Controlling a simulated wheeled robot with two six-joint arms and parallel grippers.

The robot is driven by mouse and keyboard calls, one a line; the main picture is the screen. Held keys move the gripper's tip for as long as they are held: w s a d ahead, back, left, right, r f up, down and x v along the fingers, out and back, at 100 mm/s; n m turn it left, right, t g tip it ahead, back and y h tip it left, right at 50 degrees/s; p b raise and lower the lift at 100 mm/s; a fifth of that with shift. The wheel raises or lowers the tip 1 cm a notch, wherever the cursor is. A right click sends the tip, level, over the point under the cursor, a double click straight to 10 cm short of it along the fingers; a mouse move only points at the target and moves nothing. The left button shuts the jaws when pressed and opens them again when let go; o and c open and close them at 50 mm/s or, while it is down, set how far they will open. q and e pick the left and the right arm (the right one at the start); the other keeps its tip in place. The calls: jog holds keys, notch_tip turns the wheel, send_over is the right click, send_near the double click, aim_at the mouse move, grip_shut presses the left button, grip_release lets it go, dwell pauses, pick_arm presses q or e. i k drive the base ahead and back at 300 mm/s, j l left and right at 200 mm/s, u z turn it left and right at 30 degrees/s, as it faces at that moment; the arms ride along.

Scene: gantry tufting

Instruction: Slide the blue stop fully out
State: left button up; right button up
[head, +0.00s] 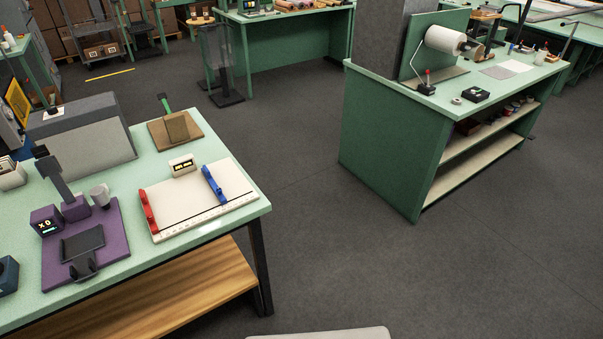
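The blue stop (214,186) stands on a white board (188,207) near the right end of the green table at the left of the head view. It sits toward the board's right part, lying across it from back to front. A red stop (148,211) lies along the board's left edge. A dark line and a scale with small marks run along the board's front. A small cream box with a dark display (183,166) stands at the board's back edge. Neither of my grippers is in view.
A purple device (83,245) with a small screen stands left of the board. A wooden block on a brown board (176,128) lies behind it. A grey box (85,140) is at the back left. The floor (320,250) right of the table is clear up to another green bench (388,150).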

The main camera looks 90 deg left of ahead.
aim_at(206, 172)
jog(key=u, duration=3.6)
jog(key=i+j, duration=0.2)
jog(key=i+z, duration=0.05)
